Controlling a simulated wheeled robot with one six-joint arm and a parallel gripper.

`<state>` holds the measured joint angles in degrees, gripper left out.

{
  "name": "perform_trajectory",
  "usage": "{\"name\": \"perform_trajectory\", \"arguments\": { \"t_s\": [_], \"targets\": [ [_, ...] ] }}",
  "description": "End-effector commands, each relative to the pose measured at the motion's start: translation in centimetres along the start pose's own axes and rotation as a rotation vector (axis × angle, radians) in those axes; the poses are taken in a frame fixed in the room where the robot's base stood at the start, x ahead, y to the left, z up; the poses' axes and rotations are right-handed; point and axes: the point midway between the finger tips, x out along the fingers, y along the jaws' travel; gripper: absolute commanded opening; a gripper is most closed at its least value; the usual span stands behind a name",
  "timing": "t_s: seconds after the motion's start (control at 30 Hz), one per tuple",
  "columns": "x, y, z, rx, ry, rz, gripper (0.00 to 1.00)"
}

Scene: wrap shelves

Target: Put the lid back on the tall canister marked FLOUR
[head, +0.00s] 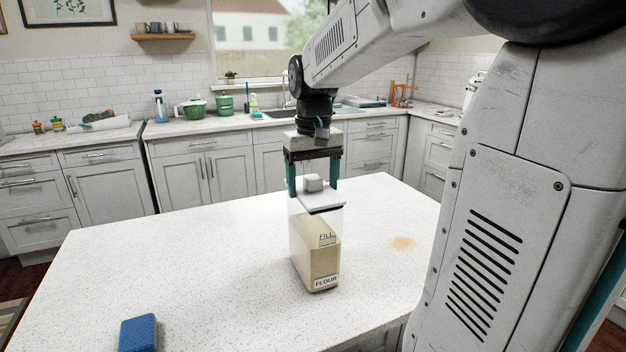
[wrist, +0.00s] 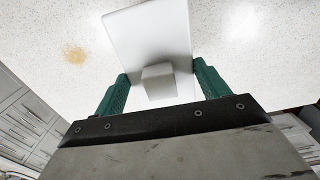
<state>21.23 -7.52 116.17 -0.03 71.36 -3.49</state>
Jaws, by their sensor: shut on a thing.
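The tall clear canister (head: 316,262) stands upright on the island top, with pale flour inside and labels reading FLOUR and FILL. The white lid (head: 321,199) with a block-shaped grey knob (head: 313,183) is at the canister's top, and a dark edge shows under it. I cannot tell whether it touches the rim.
The speckled white island top (head: 180,262) is mostly clear. A blue sponge-like block (head: 138,333) lies at the front left. A tan spill (head: 402,243) lies right of the canister. My arm fills the right side. Counters with pots and bottles line the back.

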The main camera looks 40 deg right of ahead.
Motion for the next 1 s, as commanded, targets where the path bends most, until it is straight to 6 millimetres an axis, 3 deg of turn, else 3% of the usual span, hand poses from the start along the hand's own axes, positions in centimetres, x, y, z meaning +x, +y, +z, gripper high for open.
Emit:
{"name": "perform_trajectory", "arguments": {
  "t_s": [0.37, 0.4, 0.47, 1.0],
  "targets": [
    [0.13, 0.0, -0.01, 0.0, 0.0, 0.0, 0.5],
    [0.13, 0.0, -0.01, 0.0, 0.0, 0.0, 0.82],
    [0.13, 0.0, -0.01, 0.0, 0.0, 0.0, 0.99],
    [-0.25, 0.0, -0.04, 0.0, 0.002, 0.0, 1.0]
  ]
}}
